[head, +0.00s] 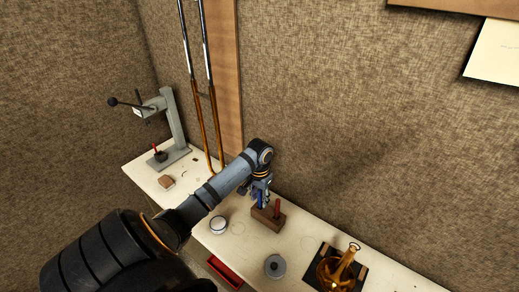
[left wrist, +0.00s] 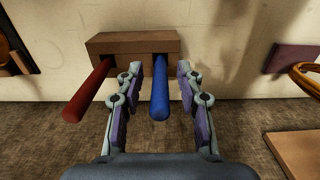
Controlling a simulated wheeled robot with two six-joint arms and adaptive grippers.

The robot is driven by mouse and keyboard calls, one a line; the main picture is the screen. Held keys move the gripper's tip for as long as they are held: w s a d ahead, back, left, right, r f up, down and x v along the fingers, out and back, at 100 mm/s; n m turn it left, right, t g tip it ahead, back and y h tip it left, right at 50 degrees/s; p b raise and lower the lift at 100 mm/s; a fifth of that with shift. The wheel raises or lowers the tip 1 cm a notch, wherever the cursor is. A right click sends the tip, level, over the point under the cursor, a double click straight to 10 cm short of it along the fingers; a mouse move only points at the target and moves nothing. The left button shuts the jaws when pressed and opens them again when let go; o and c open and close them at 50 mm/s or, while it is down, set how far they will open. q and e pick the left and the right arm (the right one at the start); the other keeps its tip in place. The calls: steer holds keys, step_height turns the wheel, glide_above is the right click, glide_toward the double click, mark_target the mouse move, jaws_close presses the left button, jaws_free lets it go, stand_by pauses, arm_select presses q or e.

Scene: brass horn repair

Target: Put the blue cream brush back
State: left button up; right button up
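The blue cream brush (left wrist: 160,95) stands upright in a wooden block (left wrist: 110,42), with its blue handle pointing toward the left wrist camera. The block (head: 268,218) also shows in the head view, on the workbench near the wall. My left gripper (left wrist: 159,72) is open, with one finger on each side of the blue handle and a visible gap on both sides. In the head view my left gripper (head: 261,190) is just above the block, partly covering the blue handle. The brush's lower end is hidden in the block. My right gripper is not in view.
A red handle (left wrist: 90,92) stands in the same block, close outside one finger. On the bench (head: 315,238) are a white round jar (head: 218,225), a grey round pot (head: 275,266), a brass horn part (head: 335,270) and a grey press (head: 172,125).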

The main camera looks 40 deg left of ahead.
arm_select(q)
steer(key=shift+w, duration=0.15)
steer(key=shift+w+a+r, duration=0.1)
steer(key=shift+r, duration=0.25)
step_height(320, 180, up, 8)
steer(key=shift+b, duration=0.65)
step_height(320, 180, up, 3)
steer(key=p, duration=0.3)
steer(key=shift+r, duration=0.2)
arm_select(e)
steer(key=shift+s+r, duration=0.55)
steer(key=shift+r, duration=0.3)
arm_select(q)
steer(key=shift+f, duration=0.1)
